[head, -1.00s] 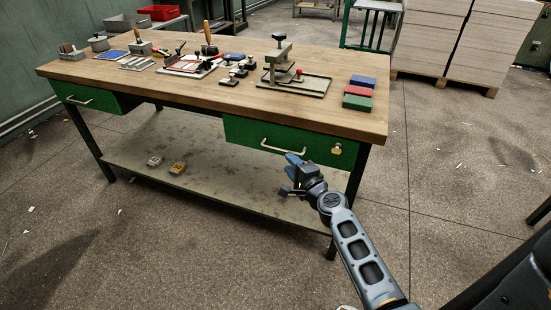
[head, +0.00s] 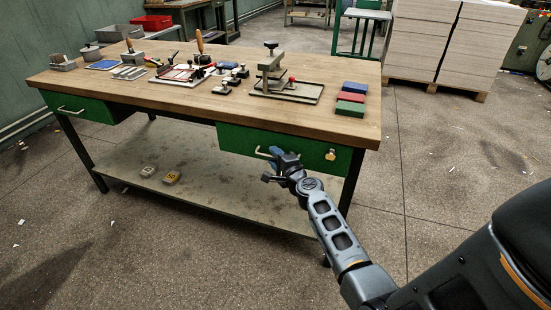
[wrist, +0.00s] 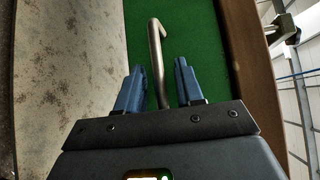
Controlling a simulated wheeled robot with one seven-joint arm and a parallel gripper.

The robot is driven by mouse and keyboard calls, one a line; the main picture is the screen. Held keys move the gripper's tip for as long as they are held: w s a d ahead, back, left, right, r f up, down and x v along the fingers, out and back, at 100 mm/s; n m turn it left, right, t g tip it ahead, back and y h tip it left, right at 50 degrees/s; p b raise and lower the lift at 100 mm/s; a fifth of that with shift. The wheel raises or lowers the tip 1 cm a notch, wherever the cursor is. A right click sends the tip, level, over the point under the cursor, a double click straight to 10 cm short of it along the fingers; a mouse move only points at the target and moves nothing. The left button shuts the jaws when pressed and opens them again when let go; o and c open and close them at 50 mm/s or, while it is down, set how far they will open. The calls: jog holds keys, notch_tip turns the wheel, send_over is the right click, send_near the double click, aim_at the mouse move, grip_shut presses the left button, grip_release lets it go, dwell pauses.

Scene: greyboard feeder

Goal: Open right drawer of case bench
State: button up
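The case bench (head: 200,100) has a wooden top and two green drawers. The right drawer (head: 300,150) is flush under the bench top and looks shut; it has a pale bar handle (head: 263,153) and a brass lock (head: 330,154). My gripper (head: 276,157) is in front of this drawer, over its handle in the head view. In the wrist view the blue fingers of my gripper (wrist: 157,85) are open, one on each side of the handle (wrist: 157,60). There is a gap between the handle and the right finger; contact with the left finger is unclear.
The left drawer (head: 78,107) is under the bench's other end. Tools and a press (head: 272,70) stand on the top, with coloured blocks (head: 351,98) at its right end. A lower shelf (head: 205,185) holds two small items.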

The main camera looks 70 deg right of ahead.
grip_shut()
jog(key=shift+a, duration=0.15)
dwell(0.4)
jog(key=s+a+p, duration=0.2)
jog(key=a+p, duration=0.2)
jog(key=a, duration=2.4)
jog(key=shift+s, duration=0.15)
jog(key=shift+a, duration=0.15)
grip_release()
